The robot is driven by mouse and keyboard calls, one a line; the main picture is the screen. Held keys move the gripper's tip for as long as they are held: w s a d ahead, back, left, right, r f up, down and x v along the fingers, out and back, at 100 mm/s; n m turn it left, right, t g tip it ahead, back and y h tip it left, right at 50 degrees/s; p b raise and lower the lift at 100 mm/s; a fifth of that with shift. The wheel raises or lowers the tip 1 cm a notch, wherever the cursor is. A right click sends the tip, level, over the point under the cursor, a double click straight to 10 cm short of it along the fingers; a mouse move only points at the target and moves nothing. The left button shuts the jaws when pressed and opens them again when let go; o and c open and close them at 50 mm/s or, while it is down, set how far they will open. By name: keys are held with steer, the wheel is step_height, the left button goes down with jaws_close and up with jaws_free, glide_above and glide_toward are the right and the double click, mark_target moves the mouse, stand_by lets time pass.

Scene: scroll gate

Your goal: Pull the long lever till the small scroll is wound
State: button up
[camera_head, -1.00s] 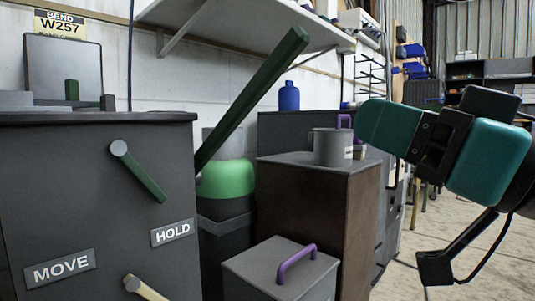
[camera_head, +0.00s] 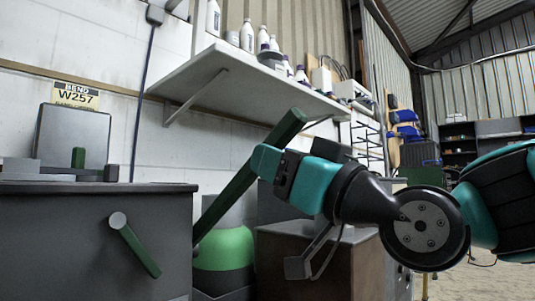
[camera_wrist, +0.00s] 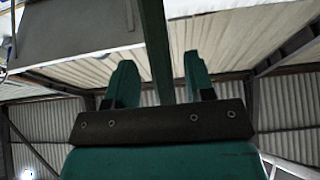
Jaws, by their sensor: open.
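The long lever (camera_head: 245,180) is a dark green bar that leans up and to the right from beside the dark cabinet. My gripper (camera_head: 262,160) is at its upper half in the head view. In the wrist view the lever (camera_wrist: 155,45) runs down between the two green fingers of my open gripper (camera_wrist: 158,72), with gaps showing at the sides. A short green lever (camera_head: 138,250) on a grey pivot sits on the cabinet front. I cannot identify the small scroll for certain; a small green piece (camera_head: 78,158) stands before a grey panel on the cabinet top.
The dark cabinet (camera_head: 70,235) fills the lower left. A wall shelf (camera_head: 250,85) with several bottles hangs above the lever. The floor at the right looks clear.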

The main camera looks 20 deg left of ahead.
steer(key=shift+x, duration=1.3)
jaws_close()
steer(key=shift+a+r+p, duration=0.1)
steer(key=shift+r+p, duration=0.15)
steer(key=shift+p, duration=0.1)
